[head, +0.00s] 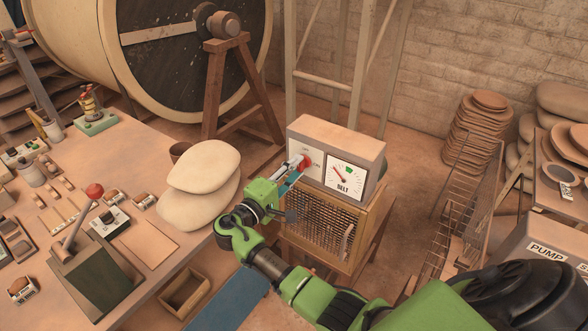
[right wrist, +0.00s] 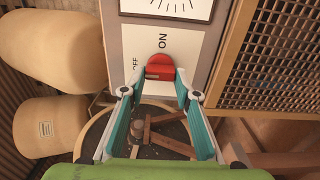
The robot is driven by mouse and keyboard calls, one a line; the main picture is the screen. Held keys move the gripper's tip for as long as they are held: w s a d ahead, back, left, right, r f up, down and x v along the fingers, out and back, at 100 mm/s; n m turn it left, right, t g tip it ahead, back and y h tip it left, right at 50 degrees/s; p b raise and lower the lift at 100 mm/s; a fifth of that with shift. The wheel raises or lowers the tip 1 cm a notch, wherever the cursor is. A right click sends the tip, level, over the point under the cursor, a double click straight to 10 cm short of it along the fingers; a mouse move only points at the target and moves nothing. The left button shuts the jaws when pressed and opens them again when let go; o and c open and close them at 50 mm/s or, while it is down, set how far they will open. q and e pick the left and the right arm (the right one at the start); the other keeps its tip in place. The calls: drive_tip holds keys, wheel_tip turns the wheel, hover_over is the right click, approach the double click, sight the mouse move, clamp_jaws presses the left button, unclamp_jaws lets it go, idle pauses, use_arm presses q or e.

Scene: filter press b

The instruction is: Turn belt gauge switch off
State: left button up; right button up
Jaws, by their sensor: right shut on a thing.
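The belt gauge box (head: 345,150) is a grey box with a brown top, standing on a wooden cabinet with a mesh front. Its dial (head: 346,175) reads BELT and has a red needle. The red switch knob (head: 307,160) sits on a white plate left of the dial and also shows in the right wrist view (right wrist: 160,68). ON and OFF are printed beside the knob; which one it points at is unclear. My right gripper (head: 302,163) is shut on the knob, its teal fingers (right wrist: 163,79) on either side of it. My left gripper is out of view.
Pale stuffed sacks (head: 203,170) lie on the workbench edge close left of my right arm. The mesh cabinet (head: 318,228) is below the box. A wire rack (head: 465,205) stands to the right. A PUMP box (head: 545,255) is at the far right.

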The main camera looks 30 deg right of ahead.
drive_tip(key=shift+d+r, duration=0.1)
drive_tip(key=shift+r, duration=0.1)
drive_tip(key=o, duration=1.1)
drive_tip(key=shift+w+f, duration=0.1)
drive_tip(key=shift+f, duration=0.05)
drive_tip(key=v, duration=1.2)
drive_tip(key=shift+f, duration=0.1)
